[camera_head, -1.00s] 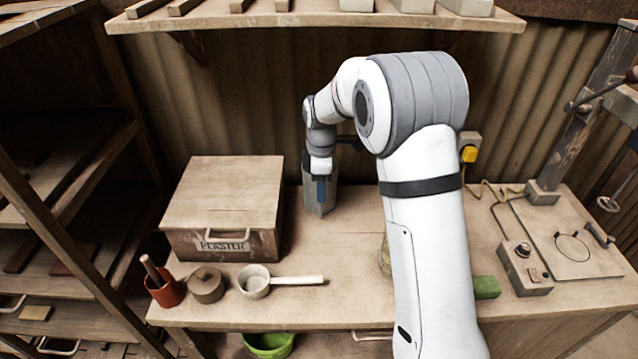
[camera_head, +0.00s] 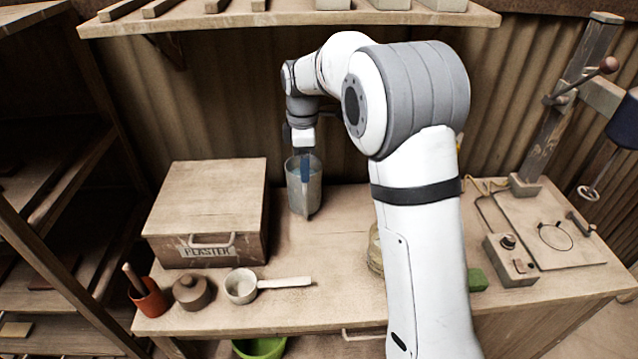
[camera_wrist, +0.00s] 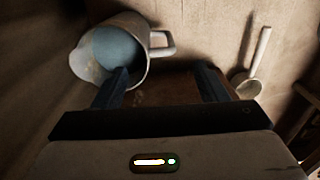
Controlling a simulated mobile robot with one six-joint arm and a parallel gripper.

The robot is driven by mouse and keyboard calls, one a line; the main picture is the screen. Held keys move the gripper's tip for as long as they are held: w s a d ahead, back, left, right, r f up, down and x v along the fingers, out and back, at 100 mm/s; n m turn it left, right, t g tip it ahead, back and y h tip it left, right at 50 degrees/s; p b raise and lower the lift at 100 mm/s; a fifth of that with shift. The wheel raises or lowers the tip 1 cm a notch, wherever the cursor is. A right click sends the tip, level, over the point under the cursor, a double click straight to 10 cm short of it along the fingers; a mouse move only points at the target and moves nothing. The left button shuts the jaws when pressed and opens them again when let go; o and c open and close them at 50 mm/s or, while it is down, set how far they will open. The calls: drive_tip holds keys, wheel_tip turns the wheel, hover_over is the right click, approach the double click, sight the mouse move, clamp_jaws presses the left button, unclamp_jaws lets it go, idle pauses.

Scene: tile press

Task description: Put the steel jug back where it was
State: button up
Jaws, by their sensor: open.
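The steel jug (camera_head: 316,190) stands upright on the bench near the back wall, right of the plaster box. In the wrist view the jug (camera_wrist: 88,68) shows its open mouth with blue inside, and its handle (camera_wrist: 165,42) points right. My gripper (camera_head: 305,170) is in front of the jug, partly covering it. In the wrist view my gripper (camera_wrist: 163,78) is open, its two blue fingers wide apart with nothing gripped. The left finger overlaps the jug's rim in that picture; whether it touches is unclear. The handle lies just beyond the fingertips.
The plaster box (camera_head: 205,210) is left of the jug. A red pot (camera_head: 148,298), a round lidded pot (camera_head: 192,291) and a pale ladle (camera_head: 240,287) line the front edge. A control box (camera_head: 512,262) is at right. A shelf (camera_head: 290,17) hangs above.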

drive_tip(key=shift+s+d+r, duration=0.15)
drive_tip(key=shift+r, duration=0.2)
drive_tip(key=s+d+r+m+t, duration=0.1)
drive_tip(key=s+d+r+m, duration=0.25)
drive_tip(key=s, duration=0.25)
drive_tip(key=s+d+r+m+t, duration=0.1)
drive_tip(key=s+d+r+m, duration=0.2)
drive_tip(key=s+d+m, duration=0.3)
drive_tip(key=s+d+f+m, duration=0.1)
drive_tip(key=s+m, duration=0.3)
drive_tip(key=s, duration=0.5)
drive_tip(key=s+d+f+m+t, duration=0.1)
drive_tip(key=s+d+f+m, duration=0.1)
drive_tip(key=s, duration=0.7)
drive_tip(key=shift+d+f+m, duration=0.15)
drive_tip(key=shift+d+m, duration=0.6)
drive_tip(key=shift+m, duration=0.5)
